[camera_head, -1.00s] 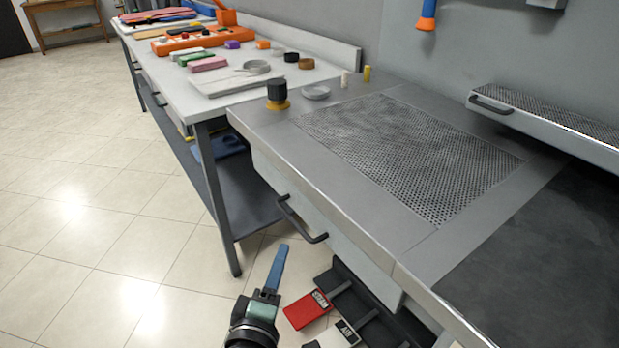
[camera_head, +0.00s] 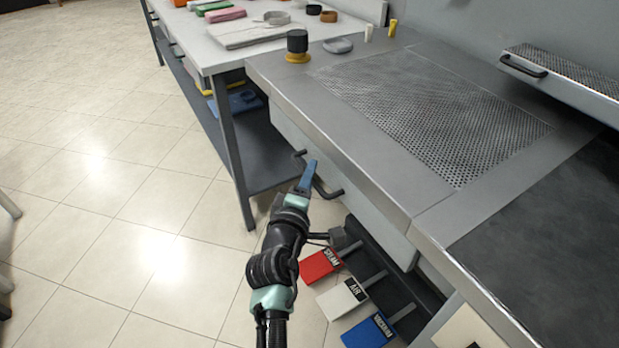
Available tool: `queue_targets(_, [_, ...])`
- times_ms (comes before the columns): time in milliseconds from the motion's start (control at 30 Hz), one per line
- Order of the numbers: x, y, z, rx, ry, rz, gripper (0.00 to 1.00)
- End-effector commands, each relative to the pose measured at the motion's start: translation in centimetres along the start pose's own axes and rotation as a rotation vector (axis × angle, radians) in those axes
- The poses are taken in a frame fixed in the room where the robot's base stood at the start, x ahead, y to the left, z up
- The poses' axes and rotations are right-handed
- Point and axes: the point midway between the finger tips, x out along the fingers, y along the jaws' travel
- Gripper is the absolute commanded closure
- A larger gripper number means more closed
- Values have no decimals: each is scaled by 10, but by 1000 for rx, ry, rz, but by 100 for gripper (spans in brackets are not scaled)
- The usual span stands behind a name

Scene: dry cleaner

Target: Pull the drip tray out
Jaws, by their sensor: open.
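The drip tray (camera_head: 343,196) looks like the pale grey drawer front below the perforated grey worktop, pushed in under it. Its dark bar handle (camera_head: 332,193) runs along the front, with the middle hidden behind my gripper. My gripper (camera_head: 310,166) has blue fingers and reaches up from below to the handle. I see it nearly edge-on, and it is open. I cannot tell whether the fingers straddle the handle or touch it.
Red (camera_head: 319,265), white (camera_head: 341,299) and blue (camera_head: 368,332) pedals stand low at the right of my arm. The white table's dark leg (camera_head: 232,150) is to the left. A black knob on a yellow base (camera_head: 297,46) stands on the worktop. Tiled floor at left is clear.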

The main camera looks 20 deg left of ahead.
Motion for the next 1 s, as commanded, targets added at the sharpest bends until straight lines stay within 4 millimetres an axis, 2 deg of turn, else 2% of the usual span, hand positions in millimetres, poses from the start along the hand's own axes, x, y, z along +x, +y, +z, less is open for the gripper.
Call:
queue_targets(133, [7, 0, 0, 1, 0, 1, 56])
queue_targets(400, [8, 0, 0, 1, 0, 0, 56])
queue_targets(600, [8, 0, 0, 0, 0, 0, 92])
queue_targets(667, [8, 0, 0, 0, 0, 0, 100])
queue_targets(1000, [8, 0, 0, 0, 0, 0, 100])
